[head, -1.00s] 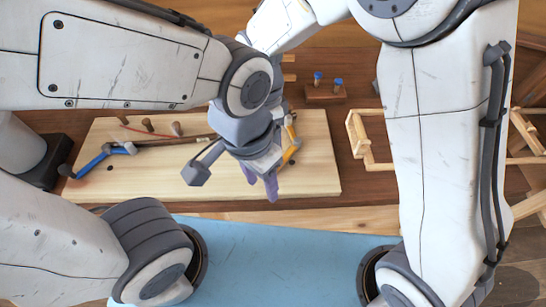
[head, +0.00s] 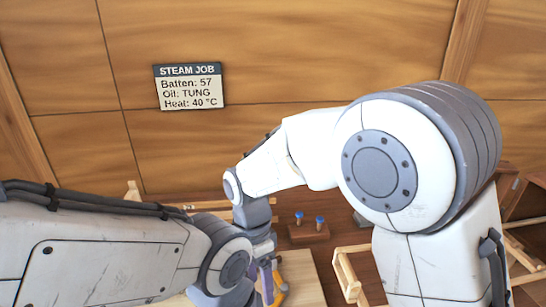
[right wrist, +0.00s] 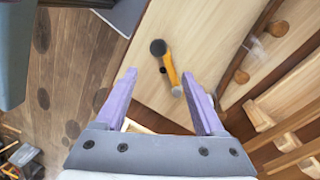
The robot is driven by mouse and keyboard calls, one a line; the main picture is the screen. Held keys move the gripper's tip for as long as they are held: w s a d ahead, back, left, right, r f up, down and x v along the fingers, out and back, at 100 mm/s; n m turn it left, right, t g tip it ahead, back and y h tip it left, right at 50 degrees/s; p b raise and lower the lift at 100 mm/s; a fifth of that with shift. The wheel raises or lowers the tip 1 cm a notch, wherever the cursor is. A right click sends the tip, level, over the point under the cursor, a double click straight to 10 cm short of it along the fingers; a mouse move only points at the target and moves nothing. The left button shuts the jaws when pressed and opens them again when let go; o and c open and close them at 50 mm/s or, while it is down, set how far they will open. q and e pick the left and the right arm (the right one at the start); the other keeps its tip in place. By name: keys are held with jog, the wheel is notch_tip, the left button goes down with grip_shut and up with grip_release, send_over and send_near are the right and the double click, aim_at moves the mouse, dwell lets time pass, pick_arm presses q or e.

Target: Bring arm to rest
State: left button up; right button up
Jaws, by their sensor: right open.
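My right gripper (head: 265,284) is low in the middle of the head view, beside my left forearm, which hides part of the view below it. In the right wrist view its two purple fingers (right wrist: 159,76) are wide apart with nothing held between them. A yellow-handled tool (right wrist: 174,76) with a dark round head lies on the pale board (right wrist: 215,25), seen beyond the fingers. A bit of yellow (head: 281,292) also shows beside the gripper in the head view. My left arm comes in from the left, and its gripper is outside the picture.
A wall sign (head: 189,87) reads STEAM JOB, Batten: 57, Oil: TUNG, Heat: 40 °C. A wooden block (head: 308,234) with two blue-topped pegs stands behind the board. A pale wooden frame (head: 346,277) stands to its right. The wooden wall closes off the back.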

jog(key=s+d+f+n+t+y, duration=0.15)
jog(key=d+n+t, duration=0.25)
jog(key=d+n, duration=1.25)
jog(key=s+a+r+n+g, duration=0.1)
jog(key=s+a+r, duration=0.1)
jog(key=s+a, duration=0.2)
jog(key=s+a+r+n+g, duration=0.1)
jog(key=s+a+r, duration=0.2)
jog(key=s, duration=0.6)
jog(key=shift+s+a, duration=0.15)
jog(key=shift+a, duration=0.3)
jog(key=shift+a+r+y, duration=0.1)
jog(key=shift+y, duration=0.15)
